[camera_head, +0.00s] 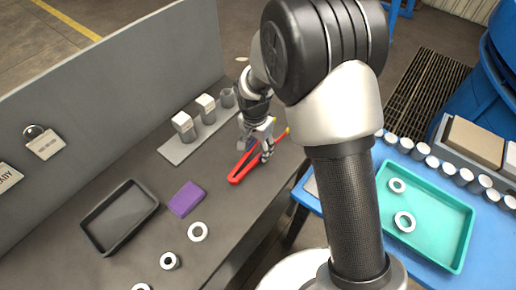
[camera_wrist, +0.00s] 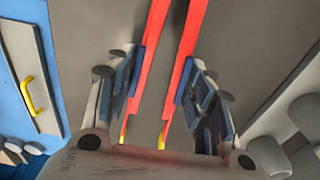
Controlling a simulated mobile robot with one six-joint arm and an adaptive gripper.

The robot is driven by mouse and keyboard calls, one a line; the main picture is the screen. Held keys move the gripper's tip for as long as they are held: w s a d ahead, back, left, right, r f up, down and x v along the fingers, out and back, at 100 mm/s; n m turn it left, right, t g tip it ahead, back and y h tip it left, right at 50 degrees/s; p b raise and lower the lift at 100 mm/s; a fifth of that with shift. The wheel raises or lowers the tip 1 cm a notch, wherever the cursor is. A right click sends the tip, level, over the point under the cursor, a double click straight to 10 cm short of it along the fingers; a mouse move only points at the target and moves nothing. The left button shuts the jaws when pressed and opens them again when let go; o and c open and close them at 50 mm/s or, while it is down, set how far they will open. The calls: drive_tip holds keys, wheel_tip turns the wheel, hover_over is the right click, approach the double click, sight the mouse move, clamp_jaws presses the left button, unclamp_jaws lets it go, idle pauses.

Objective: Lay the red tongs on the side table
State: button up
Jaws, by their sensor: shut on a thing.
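The red tongs (camera_head: 238,177) are over the grey bench (camera_head: 225,215) in the head view, their joined end toward the camera. My gripper (camera_head: 262,146) is shut on them. In the wrist view, the two red arms of the tongs (camera_wrist: 183,75) run between my gripper's blue-padded fingers (camera_wrist: 160,88), with yellow ends near the palm. I cannot tell whether the tongs touch the bench. A blue table (camera_head: 373,235) stands to the right, partly hidden by my arm; it also shows at the left of the wrist view (camera_wrist: 12,100).
A grey rack (camera_head: 180,152) with white-topped blocks stands beside the tongs. A purple block (camera_head: 186,199), a black tray (camera_head: 95,243) and white rings (camera_head: 198,232) lie on the bench. The blue table bears a teal tray (camera_head: 462,235), several cylinders and a plate with a yellow handle (camera_wrist: 28,95).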

drive_tip(key=shift+f, duration=0.25)
drive_tip(key=o, duration=0.6)
wheel_tip(320, 180, up, 12)
drive_tip(key=r+p, duration=0.1)
drive_tip(key=p, duration=0.3)
drive_tip(key=s+d+r+n+t, duration=0.25)
drive_tip(key=s+d+r, duration=0.6)
drive_tip(key=r, duration=0.45)
drive_tip(key=s+d+r+n, duration=0.1)
drive_tip(key=s+d, duration=0.1)
drive_tip(key=s, duration=0.3)
drive_tip(key=s+d+r+n+t, duration=0.1)
drive_tip(key=s+n, duration=0.1)
drive_tip(key=s, duration=0.4)
drive_tip(key=s+d+r+n, duration=0.1)
drive_tip(key=s+d+n, duration=0.1)
drive_tip(key=s, duration=0.3)
drive_tip(key=shift+s+d+r+t, duration=0.15)
drive_tip(key=shift+d+r+t, duration=0.1)
drive_tip(key=shift+d+r, duration=0.15)
